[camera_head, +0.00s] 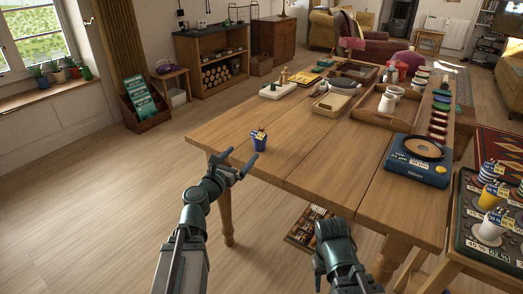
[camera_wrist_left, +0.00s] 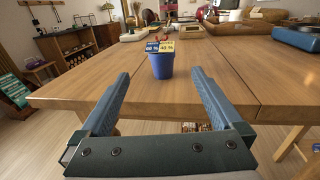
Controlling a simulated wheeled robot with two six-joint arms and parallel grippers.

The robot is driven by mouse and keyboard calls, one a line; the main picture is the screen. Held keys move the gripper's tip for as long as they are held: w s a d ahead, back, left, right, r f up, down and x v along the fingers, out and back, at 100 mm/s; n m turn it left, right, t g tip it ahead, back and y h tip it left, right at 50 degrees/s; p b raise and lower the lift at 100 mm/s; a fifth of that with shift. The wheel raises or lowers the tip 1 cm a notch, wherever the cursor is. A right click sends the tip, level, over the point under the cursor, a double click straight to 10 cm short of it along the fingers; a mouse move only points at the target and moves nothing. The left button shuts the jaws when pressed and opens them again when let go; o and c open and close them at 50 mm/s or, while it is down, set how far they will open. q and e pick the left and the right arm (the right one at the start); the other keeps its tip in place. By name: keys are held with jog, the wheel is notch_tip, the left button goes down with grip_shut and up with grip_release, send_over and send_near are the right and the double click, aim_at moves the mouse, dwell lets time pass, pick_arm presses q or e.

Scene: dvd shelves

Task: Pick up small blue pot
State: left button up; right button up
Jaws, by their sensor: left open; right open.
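The small blue pot (camera_head: 260,144) stands upright near the left front corner of the wooden table (camera_head: 300,155), with small labels and a bit of red at its top. In the left wrist view the pot (camera_wrist_left: 162,66) is just beyond and between the spread fingers. My left gripper (camera_head: 240,161) is open and empty at the table's front edge, a short way from the pot and not around it. My right arm (camera_head: 335,245) is low in front of the table; its fingers are hidden from the head view.
A blue box with a round pan (camera_head: 418,160) sits at the table's right front. A wooden tray (camera_head: 375,108) with a white jug (camera_head: 390,98) stands farther back. A white board (camera_head: 278,90) lies at the back left. The tabletop around the pot is clear.

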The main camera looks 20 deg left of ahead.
aim_at(260, 135)
pick_arm(q)
jog(key=w+d, duration=0.1)
jog(key=w, duration=0.3)
jog(key=w+d, duration=0.1)
jog(key=w, duration=0.4)
jog(key=w+d, duration=0.1)
jog(key=w, duration=0.3)
jog(key=shift+w, duration=0.35)
jog(key=shift+s, duration=0.1)
jog(key=shift+c, duration=0.2)
jog(key=c, duration=1.5)
jog(key=shift+c, duration=0.2)
jog(key=shift+r, duration=0.1)
jog(key=shift+r+p, duration=0.9)
jog(key=shift+p, duration=0.05)
notch_tip(260, 135, up, 2)
jog(key=shift+p, duration=1.05)
jog(key=s+d+r, duration=0.1)
jog(key=s+d, duration=1)
jog(key=shift+s+p, duration=0.3)
jog(key=shift+p, duration=0.15)
